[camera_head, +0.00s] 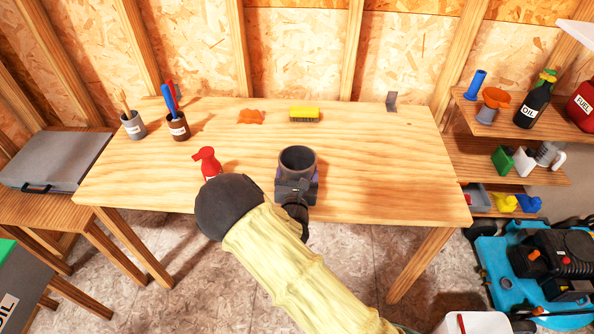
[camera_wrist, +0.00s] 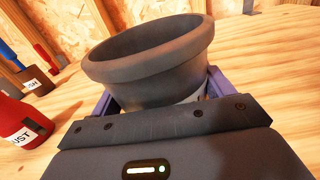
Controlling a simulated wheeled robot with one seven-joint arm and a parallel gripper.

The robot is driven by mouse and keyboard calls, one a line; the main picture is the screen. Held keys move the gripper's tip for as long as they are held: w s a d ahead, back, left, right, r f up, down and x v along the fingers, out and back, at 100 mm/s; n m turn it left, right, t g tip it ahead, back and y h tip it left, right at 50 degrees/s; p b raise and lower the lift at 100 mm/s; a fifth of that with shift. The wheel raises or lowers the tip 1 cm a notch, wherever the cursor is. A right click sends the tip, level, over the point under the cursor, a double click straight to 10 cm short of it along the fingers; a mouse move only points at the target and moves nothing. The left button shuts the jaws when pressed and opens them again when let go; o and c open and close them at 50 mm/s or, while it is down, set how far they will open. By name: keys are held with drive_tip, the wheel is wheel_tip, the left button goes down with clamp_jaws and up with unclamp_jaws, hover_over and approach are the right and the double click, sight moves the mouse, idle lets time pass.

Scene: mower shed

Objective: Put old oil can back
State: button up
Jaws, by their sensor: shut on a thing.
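My gripper (camera_head: 298,192) is shut on a dark grey, round, open-topped can (camera_head: 298,158) at the front middle of the workbench. In the wrist view the can (camera_wrist: 150,60) shows its wide rim and stands between the purple finger pads, slightly tilted in the picture. A pale patch shows low on its side, but I cannot read it. Its base is hidden by the gripper, so I cannot tell whether it touches the bench (camera_head: 390,175).
A red spray bottle (camera_head: 208,160) stands just left of my gripper. Two brush pots (camera_head: 134,129), an orange cloth (camera_head: 251,116), a yellow brush (camera_head: 304,113) and a grey bracket (camera_head: 391,101) are further back. Shelves (camera_head: 470,112) at right hold a black oil bottle (camera_head: 532,105).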

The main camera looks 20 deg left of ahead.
drive_tip(key=shift+w+d, duration=0.2)
drive_tip(key=shift+d, duration=0.1)
drive_tip(key=o, duration=1.1)
drive_tip(key=shift+f, duration=0.1)
drive_tip(key=shift+s, duration=0.1)
drive_tip(key=shift+s, duration=0.1)
drive_tip(key=b+v, duration=0.1)
drive_tip(key=v, duration=1)
drive_tip(key=shift+s, duration=0.35)
